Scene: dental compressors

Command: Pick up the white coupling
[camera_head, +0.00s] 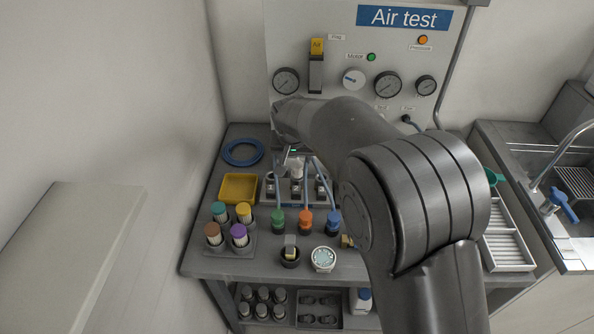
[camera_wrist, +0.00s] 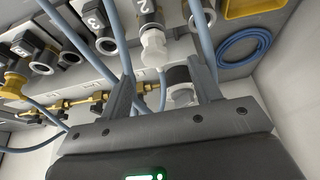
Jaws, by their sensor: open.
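The white coupling (camera_wrist: 153,48) shows in the wrist view as a pale stepped piece at the end of a metal fitting labelled 2. It lies just beyond and between the fingertips of my gripper (camera_wrist: 162,66), which is open, with no visible contact. In the head view a small white piece (camera_head: 297,167), likely the same coupling, shows at the row of fittings below my wrist. My gripper is mostly hidden there by my arm. A dark cylinder with a pale end (camera_wrist: 180,88) appears between the fingers in the wrist view; I cannot tell what it is.
Blue hoses (camera_wrist: 203,35) pass close by the fingers. Green (camera_head: 277,218), orange (camera_head: 305,220) and blue (camera_head: 333,222) connectors stand in front of the fittings. A yellow tray (camera_head: 239,188) and blue hose coil (camera_head: 243,152) lie left. The gauge panel (camera_head: 335,75) rises behind.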

